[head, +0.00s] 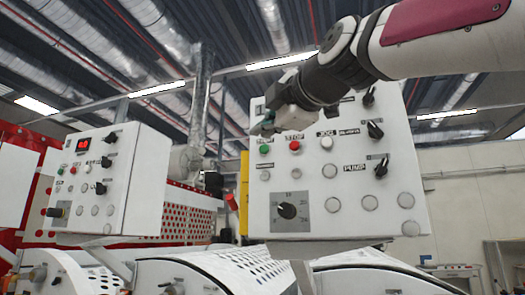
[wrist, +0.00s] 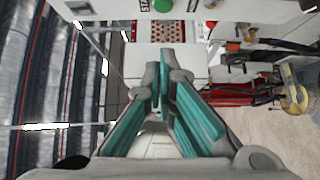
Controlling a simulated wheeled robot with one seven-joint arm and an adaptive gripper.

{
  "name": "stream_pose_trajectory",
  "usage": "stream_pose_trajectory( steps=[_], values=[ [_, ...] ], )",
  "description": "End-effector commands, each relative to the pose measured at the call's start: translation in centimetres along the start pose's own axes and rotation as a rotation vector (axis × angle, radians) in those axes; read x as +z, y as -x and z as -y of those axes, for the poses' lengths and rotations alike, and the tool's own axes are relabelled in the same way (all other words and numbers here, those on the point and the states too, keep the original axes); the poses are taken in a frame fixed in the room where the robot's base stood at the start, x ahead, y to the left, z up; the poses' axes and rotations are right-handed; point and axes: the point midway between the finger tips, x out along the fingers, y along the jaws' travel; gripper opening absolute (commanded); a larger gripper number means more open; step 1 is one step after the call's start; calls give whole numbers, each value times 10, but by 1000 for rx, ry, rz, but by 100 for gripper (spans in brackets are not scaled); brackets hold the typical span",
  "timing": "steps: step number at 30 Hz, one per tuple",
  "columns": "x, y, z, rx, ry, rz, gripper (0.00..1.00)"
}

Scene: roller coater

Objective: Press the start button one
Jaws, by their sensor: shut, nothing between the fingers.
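A green button (head: 264,149) sits at the upper left of the white control panel (head: 400,215) in the head view, with a red button (head: 294,145) to its right. My gripper (head: 263,126) is just above the green button in that view, its teal fingers together and empty. Any gap to the panel is hard to judge. In the wrist view, a green button (wrist: 163,5) shows at the top edge with a label beside it. My shut fingers (wrist: 160,68) point up towards the panel, below that button.
The panel also carries white buttons, black selector knobs and a large dial (head: 287,211). A second control box (head: 105,185) with a red display stands at the left. White perforated machine covers (head: 215,272) lie below. Ducts run overhead.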

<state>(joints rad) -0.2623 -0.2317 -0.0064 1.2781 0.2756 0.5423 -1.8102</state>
Motion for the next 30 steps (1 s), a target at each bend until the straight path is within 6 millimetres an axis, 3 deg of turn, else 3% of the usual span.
stream_pose_trajectory(
  steps=[6,12,30],
  values=[
    [0,-42,-1,-2,-1,1,0],
    [21,-60,-1,0,-1,2,0],
    [29,-69,0,2,0,1,0]
  ],
)
